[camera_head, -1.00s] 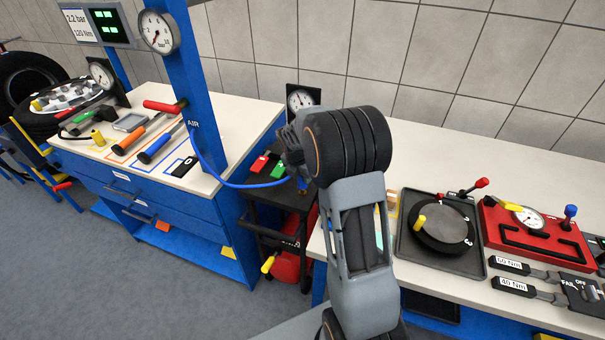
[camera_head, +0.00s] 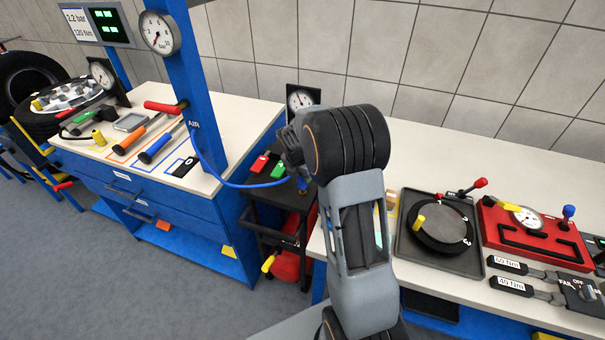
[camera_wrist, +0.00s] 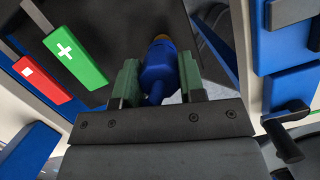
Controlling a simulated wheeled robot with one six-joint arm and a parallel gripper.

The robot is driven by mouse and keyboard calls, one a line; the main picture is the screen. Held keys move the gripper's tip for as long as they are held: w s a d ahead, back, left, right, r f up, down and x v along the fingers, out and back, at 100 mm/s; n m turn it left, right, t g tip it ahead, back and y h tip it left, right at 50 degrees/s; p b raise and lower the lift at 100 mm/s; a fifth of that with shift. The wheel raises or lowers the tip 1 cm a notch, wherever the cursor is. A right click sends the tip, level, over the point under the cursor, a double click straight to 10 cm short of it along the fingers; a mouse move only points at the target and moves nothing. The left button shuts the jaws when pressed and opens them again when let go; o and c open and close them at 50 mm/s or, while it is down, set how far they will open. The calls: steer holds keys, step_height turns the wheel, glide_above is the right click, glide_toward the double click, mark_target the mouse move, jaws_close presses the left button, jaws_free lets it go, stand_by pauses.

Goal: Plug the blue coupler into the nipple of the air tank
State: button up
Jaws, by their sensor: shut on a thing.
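The blue coupler (camera_wrist: 158,68) sits between the two green finger pads of my gripper (camera_wrist: 160,82) in the wrist view. The gripper is shut on it. A brass-coloured tip (camera_wrist: 160,38) shows just beyond the coupler's far end; I cannot tell whether it is the nipple or whether the two are joined. In the head view, my arm hides most of the gripper and coupler. A blue hose (camera_head: 235,184) runs from the blue post to the gripper. The red air tank (camera_head: 287,265) stands low in the black cart, partly hidden.
A gauge (camera_head: 300,98) stands behind. A blue workbench (camera_head: 180,225) with tools is at left; a white bench (camera_head: 440,150) with a turntable and red case is at right.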

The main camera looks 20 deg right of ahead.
steer(key=shift+a+b+x, duration=0.15)
steer(key=shift+b+x, duration=0.2)
steer(key=shift+x, duration=0.35)
steer(key=shift+a+b+x, duration=0.15)
steer(key=shift+b+x, duration=0.15)
steer(key=shift+x, duration=0.4)
steer(key=shift+s, duration=0.1)
steer(key=shift+d+p+v, duration=0.2)
steer(key=shift+p+v, duration=0.9)
steer(key=shift+p, duration=0.6)
stand_by(1.2)
steer(key=shift+a+b+x, duration=0.25)
steer(key=shift+b+x, duration=0.5)
steer(key=shift+x, duration=0.45)
steer(key=o, duration=1)
steer(key=shift+s, duration=0.1)
steer(key=shift+o, duration=0.2)
steer(key=v, duration=1.3)
steer(key=shift+a+r, duration=0.15)
steer(key=shift+r, duration=0.2)
